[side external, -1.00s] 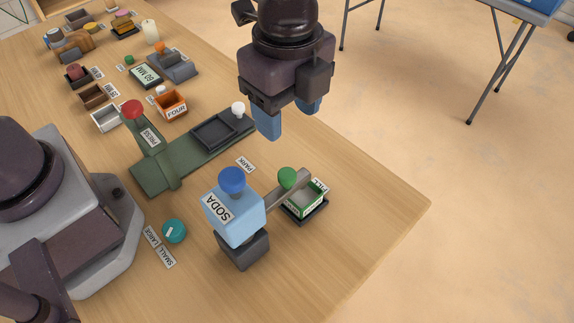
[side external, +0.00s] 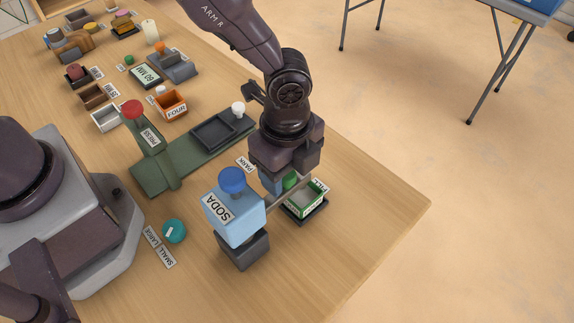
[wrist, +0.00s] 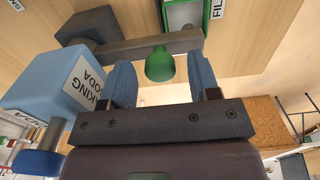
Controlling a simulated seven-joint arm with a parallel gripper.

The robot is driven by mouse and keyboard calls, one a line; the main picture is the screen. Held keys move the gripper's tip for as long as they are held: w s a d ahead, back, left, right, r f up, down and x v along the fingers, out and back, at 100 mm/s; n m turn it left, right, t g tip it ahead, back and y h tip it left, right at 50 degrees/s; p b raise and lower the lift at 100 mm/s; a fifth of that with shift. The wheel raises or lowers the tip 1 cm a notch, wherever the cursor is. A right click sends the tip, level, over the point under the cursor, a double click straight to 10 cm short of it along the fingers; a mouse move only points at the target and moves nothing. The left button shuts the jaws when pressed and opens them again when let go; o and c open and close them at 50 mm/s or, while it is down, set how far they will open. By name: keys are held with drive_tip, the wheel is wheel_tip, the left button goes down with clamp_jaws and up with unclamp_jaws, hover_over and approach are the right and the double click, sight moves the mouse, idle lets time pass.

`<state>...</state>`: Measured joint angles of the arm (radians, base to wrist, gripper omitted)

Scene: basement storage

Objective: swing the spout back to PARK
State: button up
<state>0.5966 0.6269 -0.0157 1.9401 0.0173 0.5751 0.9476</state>
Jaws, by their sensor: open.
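The soda dispenser (side external: 235,215) is a light blue box with a blue knob on a dark base; it also shows in the wrist view (wrist: 62,82). Its grey spout (wrist: 150,46) points over the green-edged box (side external: 305,200) beside the FILL label (side external: 320,186). A green knob (wrist: 160,66) stands on the spout near its end. My gripper (wrist: 163,82) is open, with one blue finger on each side of the green knob. In the side view my gripper (side external: 283,183) is low over the spout and partly hides it. The PARK label (side external: 245,163) lies to the left of my gripper.
A green press (side external: 160,180) with a red knob and a dark tray stands left of my gripper. A teal dial (side external: 174,231) lies near the front. Small bins and blocks fill the back left. The table is clear at right.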

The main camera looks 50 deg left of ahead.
drive_tip(key=shift+c, duration=0.5)
clamp_jaws()
drive_tip(key=shift+a, duration=0.1)
drive_tip(key=s+a+n, duration=0.5)
drive_tip(key=a+n, duration=0.3)
drive_tip(key=n, duration=0.4)
drive_tip(key=shift+a, duration=0.2)
drive_tip(key=shift+r, duration=0.1)
drive_tip(key=shift+o, duration=0.5)
unclamp_jaws()
